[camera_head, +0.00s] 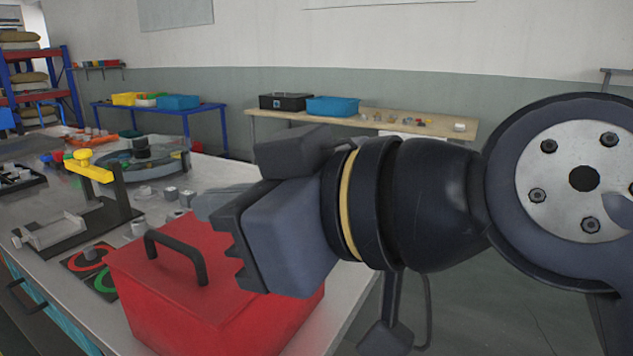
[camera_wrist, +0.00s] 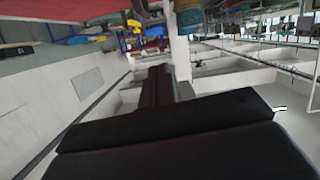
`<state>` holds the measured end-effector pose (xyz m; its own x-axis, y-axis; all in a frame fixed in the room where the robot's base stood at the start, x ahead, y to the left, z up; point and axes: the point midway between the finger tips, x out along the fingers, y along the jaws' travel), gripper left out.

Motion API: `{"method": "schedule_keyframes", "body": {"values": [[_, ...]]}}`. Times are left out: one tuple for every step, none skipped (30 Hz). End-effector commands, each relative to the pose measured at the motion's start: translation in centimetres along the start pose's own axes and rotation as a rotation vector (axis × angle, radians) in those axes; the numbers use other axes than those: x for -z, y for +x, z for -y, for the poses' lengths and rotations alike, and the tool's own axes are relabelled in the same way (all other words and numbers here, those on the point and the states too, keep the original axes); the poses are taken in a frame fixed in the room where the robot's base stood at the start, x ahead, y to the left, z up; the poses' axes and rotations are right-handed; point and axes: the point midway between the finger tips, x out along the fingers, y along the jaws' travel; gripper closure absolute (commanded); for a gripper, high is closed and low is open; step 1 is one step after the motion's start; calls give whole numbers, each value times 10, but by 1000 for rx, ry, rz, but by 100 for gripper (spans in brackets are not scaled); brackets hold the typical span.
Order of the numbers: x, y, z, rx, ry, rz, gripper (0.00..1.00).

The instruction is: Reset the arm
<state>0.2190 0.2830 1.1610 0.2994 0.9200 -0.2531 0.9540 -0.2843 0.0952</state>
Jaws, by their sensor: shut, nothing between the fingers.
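My gripper (camera_head: 232,203) is at the middle of the head view, held above and behind the red box and pointing left over the workbench. Its body is dark and blocky, and its finger ends are partly hidden behind that body. In the wrist view my gripper (camera_wrist: 160,82) shows as dark shut fingers with nothing between them. My arm comes in from the right side of the head view. The red box (camera_head: 185,300) with a black handle stands on the bench below my gripper.
The workbench (camera_head: 340,318) holds a yellow-topped clamp fixture (camera_head: 93,170), a round device (camera_head: 140,158), several small metal parts (camera_head: 172,194) and a mat with red and green rings (camera_head: 90,268). A wooden table (camera_head: 440,124) with bins stands at the back wall. Floor at lower right is clear.

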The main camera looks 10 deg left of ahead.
Motion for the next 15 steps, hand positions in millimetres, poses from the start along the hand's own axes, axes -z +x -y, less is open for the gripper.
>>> {"method": "schedule_keyframes", "body": {"values": [[0, 0, 0, 0, 0, 0, 100], [0, 0, 0, 0, 0, 0, 100], [0, 0, 0, 0, 0, 0, 100], [0, 0, 0, 0, 0, 0, 100], [0, 0, 0, 0, 0, 0, 100], [0, 0, 0, 0, 0, 0, 100], [0, 1, 0, 0, 0, 0, 100], [0, 1, 0, 0, 0, 0, 100], [0, 3, 0, 1, 0, 0, 100], [0, 5, 0, 1, 1, 0, 100], [0, 7, 0, 1, 0, 0, 100], [0, 10, 0, 2, 0, 1, 100], [-1, 14, 0, 3, -1, 2, 100], [-1, 18, 0, 3, 0, 2, 100], [-1, 24, 0, 4, 1, 2, 100]]}}
